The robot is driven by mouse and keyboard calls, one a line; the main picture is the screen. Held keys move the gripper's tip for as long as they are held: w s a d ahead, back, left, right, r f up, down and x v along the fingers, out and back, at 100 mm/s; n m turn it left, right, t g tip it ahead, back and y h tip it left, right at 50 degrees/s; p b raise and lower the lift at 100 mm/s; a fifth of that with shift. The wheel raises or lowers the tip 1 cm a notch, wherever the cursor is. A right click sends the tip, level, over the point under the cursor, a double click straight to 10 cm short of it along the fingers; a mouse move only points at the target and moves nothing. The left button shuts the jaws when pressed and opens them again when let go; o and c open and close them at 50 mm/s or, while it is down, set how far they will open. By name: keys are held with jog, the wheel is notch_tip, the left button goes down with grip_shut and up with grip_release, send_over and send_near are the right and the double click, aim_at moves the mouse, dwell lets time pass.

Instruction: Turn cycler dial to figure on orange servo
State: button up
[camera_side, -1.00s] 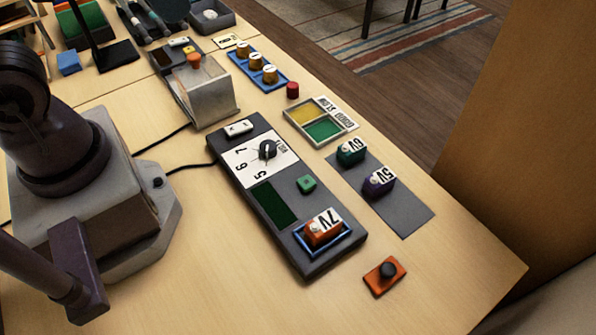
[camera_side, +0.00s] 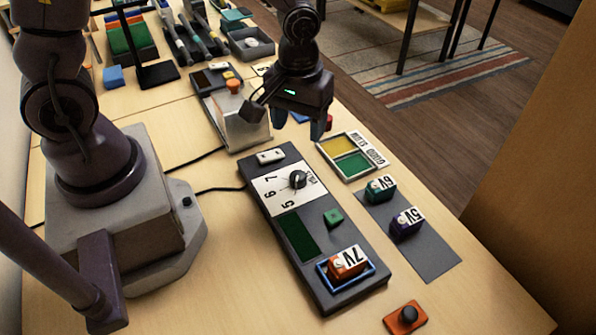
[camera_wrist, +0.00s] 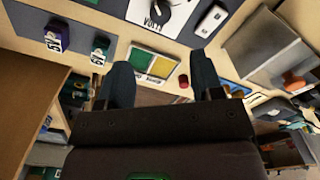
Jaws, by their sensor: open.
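The cycler (camera_side: 322,236) is a dark box with a black dial knob (camera_side: 298,180) on a white plate marked 5, 6, 7 and VOLTS. I cannot tell which figure the dial points at. The orange servo (camera_side: 347,263), labelled 7V, sits in the blue-rimmed cradle at the cycler's near end. My gripper (camera_side: 298,122) is open and empty, in the air above and beyond the dial, fingers pointing down. In the wrist view its fingers (camera_wrist: 161,62) are apart, and the VOLTS plate (camera_wrist: 150,14) shows at the top edge.
A green button (camera_side: 333,217) and dark green screen (camera_side: 298,235) are on the cycler. Green 6V (camera_side: 380,188) and purple 5V (camera_side: 406,223) servos stand on a grey mat (camera_side: 433,262). A yellow-green sorting tray (camera_side: 352,157) and a metal box (camera_side: 240,128) are nearby.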

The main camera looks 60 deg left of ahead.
aim_at(298, 175)
notch_tip(298, 175, down, 12)
jog(key=shift+f, duration=0.25)
dwell(0.3)
jog(key=c, duration=0.9)
